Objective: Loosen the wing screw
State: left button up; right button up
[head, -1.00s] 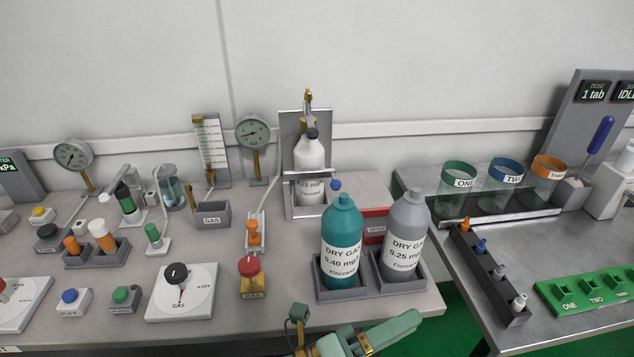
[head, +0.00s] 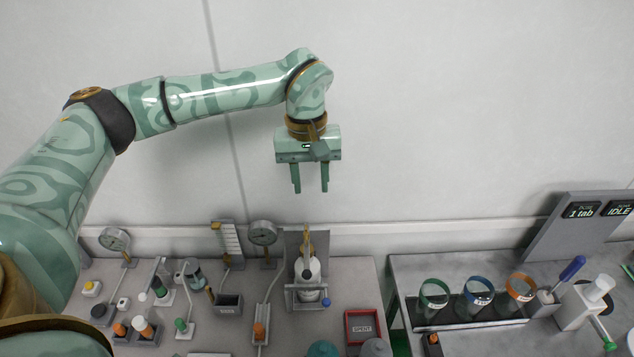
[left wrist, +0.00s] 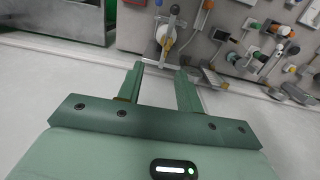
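A brass fitting, seemingly with the wing screw (head: 306,243), stands on top of the holder around a white bottle (head: 307,269) at the back of the left bench. Its wings are too small to make out. The brass part also shows in the left wrist view (left wrist: 166,46), beyond my fingertips. My left gripper (head: 310,189) is open and empty, pointing down, above the holder in the picture and apart from it. Its two fingers also show in the left wrist view (left wrist: 160,68) with nothing between them. My right gripper is not in view.
Round gauges (head: 263,232) and a tilted scale board (head: 227,243) stand left of the holder. A red tray (head: 362,326) lies to its right, with two bottle tops, one teal (head: 323,348), at the lower edge. The air around my left gripper is clear.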

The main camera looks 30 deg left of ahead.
aim_at(306, 229)
pick_arm(q)
jog(key=shift+y, duration=0.3)
jog(key=f, duration=0.4)
jog(key=a+f+b, duration=0.1)
jog(key=f, duration=0.9)
jog(key=shift+w+a+f+b, duration=0.25)
jog(key=shift+a+b, duration=0.1)
grip_shut()
